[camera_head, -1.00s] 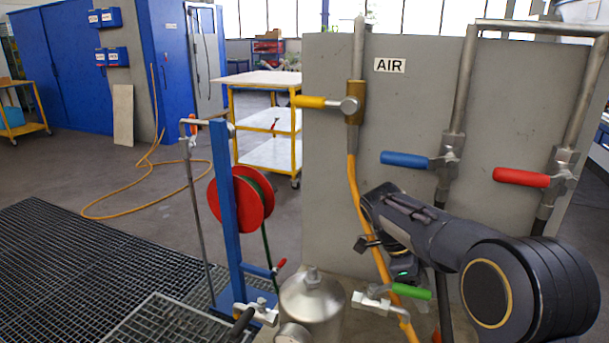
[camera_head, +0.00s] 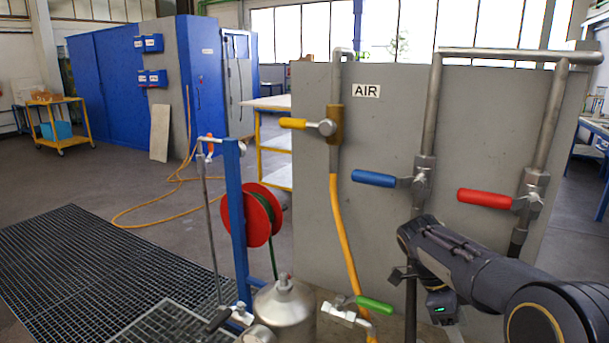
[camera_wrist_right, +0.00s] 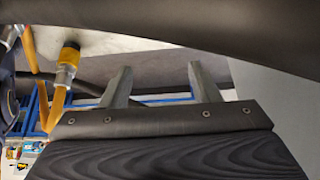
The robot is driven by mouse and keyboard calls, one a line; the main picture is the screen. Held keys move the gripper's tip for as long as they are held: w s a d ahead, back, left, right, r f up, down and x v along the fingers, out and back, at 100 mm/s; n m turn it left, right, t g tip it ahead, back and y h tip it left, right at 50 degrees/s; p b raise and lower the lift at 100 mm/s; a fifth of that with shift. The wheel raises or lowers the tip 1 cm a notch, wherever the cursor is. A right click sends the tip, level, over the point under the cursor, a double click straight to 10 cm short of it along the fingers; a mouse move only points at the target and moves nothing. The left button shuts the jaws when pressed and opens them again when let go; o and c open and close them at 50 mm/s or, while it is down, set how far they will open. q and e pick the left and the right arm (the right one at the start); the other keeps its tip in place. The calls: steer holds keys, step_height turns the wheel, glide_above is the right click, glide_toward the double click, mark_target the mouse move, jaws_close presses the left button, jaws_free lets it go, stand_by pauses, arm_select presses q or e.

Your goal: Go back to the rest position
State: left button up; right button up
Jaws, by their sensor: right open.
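My right arm reaches in from the lower right in the head view. My right gripper shows in the wrist view (camera_wrist_right: 162,84) with its two fingers apart and nothing between them. In the head view its fingers are small and dark below the wrist, in front of the grey panel (camera_head: 310,180), and hard to make out. My left arm and gripper are not in view.
The panel carries a yellow valve handle (camera_head: 293,123), a blue handle (camera_head: 374,178) and a red handle (camera_head: 485,198). An orange hose (camera_head: 345,240), a green handle (camera_head: 374,304) and a metal vessel (camera_head: 284,312) stand left of my arm. A red reel (camera_head: 258,215) hangs on a blue post.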

arm_select(q)
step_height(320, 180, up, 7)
steer(key=p, duration=0.7)
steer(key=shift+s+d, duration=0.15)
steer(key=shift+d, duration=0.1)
arm_select(e)
steer(key=s+a+r+n+t+y, duration=0.1)
steer(key=s+a+n+t+y, duration=0.2)
steer(key=s+n, duration=0.4)
steer(key=s+a+r+n+t+y, duration=0.2)
steer(key=s+a+n+t+y, duration=0.1)
steer(key=s+n, duration=0.4)
steer(key=s+a+r+n+t+y, duration=0.1)
steer(key=s+a+n+t+y, duration=0.1)
steer(key=s+n, duration=0.6)
steer(key=shift+s+a+r+t+y, duration=0.4)
steer(key=shift+s+a+y, duration=0.1)
steer(key=shift+s, duration=0.7)
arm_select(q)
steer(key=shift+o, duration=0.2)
